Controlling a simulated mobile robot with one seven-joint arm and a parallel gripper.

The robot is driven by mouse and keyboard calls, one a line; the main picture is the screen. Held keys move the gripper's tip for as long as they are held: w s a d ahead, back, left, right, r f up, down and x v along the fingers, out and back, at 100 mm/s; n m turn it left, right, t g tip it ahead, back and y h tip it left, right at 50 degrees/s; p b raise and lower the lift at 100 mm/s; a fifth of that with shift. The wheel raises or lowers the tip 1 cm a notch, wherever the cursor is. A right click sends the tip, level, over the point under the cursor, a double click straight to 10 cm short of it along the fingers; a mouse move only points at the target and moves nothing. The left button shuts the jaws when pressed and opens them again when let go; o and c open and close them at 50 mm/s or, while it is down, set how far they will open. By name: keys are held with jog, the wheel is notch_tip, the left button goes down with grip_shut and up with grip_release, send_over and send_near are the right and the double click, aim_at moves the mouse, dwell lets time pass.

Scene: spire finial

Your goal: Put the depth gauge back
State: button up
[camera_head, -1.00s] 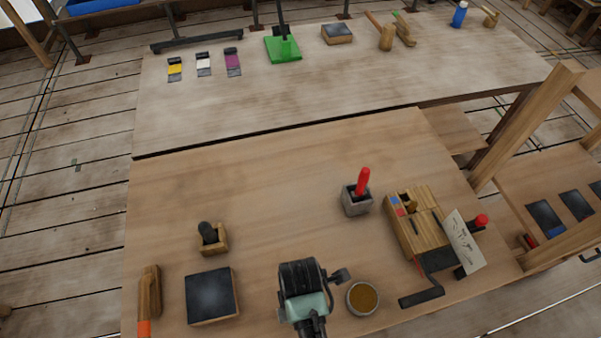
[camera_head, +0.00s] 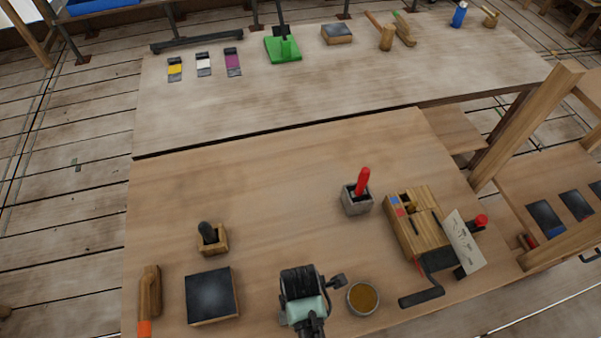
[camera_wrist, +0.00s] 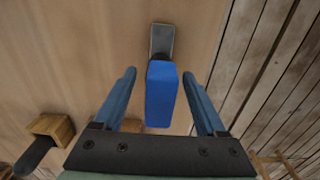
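In the wrist view a tool with a blue block handle (camera_wrist: 162,95) and a grey metal end (camera_wrist: 162,40) is over the wooden table top. I cannot tell for sure whether it is the depth gauge. My gripper (camera_wrist: 159,78) is open, with one finger on each side of the blue handle and a visible gap on both sides. I cannot tell how far the handle is below the fingertips. In the head view the fingers and the blue tool do not show; part of my arm is at the bottom middle.
A wooden holder with a black handle (camera_head: 212,238), a dark square block (camera_head: 211,296), a grey pot with a red handle (camera_head: 357,198), a round tin (camera_head: 362,297) and a wooden box (camera_head: 418,222) stand on the near table. Its middle is clear.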

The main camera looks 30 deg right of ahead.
notch_tip(320, 180, up, 12)
jog(key=shift+r, duration=0.15)
dwell(0.5)
